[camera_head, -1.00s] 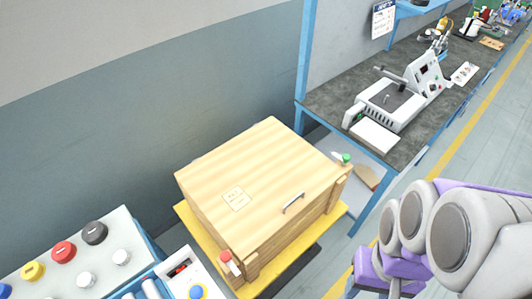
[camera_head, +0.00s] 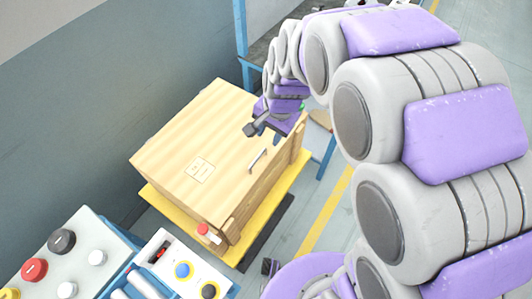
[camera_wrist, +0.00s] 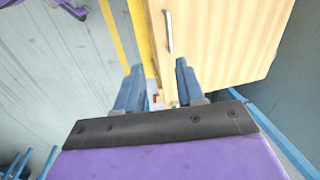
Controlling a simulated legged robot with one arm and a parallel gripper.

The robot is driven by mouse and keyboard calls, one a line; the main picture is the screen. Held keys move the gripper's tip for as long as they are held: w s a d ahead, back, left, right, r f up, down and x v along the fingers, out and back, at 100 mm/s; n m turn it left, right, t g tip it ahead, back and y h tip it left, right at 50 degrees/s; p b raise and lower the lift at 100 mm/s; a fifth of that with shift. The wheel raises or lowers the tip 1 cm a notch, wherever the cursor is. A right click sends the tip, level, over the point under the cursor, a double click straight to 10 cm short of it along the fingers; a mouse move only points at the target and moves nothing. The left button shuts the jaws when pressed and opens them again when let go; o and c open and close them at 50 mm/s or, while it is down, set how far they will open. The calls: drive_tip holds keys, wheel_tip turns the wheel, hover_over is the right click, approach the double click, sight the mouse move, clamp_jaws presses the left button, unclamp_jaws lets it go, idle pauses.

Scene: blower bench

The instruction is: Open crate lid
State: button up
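The wooden crate (camera_head: 228,211) is closed, with its pale lid (camera_head: 180,130) lying flat. A metal bar handle (camera_head: 258,160) sits near the lid's front edge; it also shows in the wrist view (camera_wrist: 169,32). A red-topped latch (camera_head: 205,231) is at the crate's near front corner. A green-topped piece (camera_head: 302,106) at the far corner is partly hidden by my arm. My gripper (camera_head: 264,131) is open over the far part of the lid, near the handle. In the wrist view its two fingers (camera_wrist: 158,72) are apart, and the handle lies beyond them, not between them.
The crate stands on a yellow platform (camera_head: 155,200) by the wall. A control panel with coloured buttons (camera_head: 62,242) is at the near left. A blue-framed bench (camera_head: 241,45) stands behind, largely covered by my arm. Open floor (camera_head: 318,215) lies to the crate's right.

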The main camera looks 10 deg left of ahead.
sight(256, 160)
drive_tip(key=a+f+b, duration=0.1)
drive_tip(key=f, duration=0.5)
drive_tip(key=w+a+f, duration=0.1)
drive_tip(key=a+f, duration=0.1)
drive_tip(key=f, duration=0.4)
drive_tip(key=w+a+f+b, duration=0.1)
drive_tip(key=f, duration=0.4)
drive_tip(key=shift+w+a+f+b, duration=0.25)
drive_tip(key=shift+f+b, duration=0.1)
drive_tip(key=shift+f, duration=0.05)
drive_tip(key=shift+c, duration=0.3)
clamp_jaws()
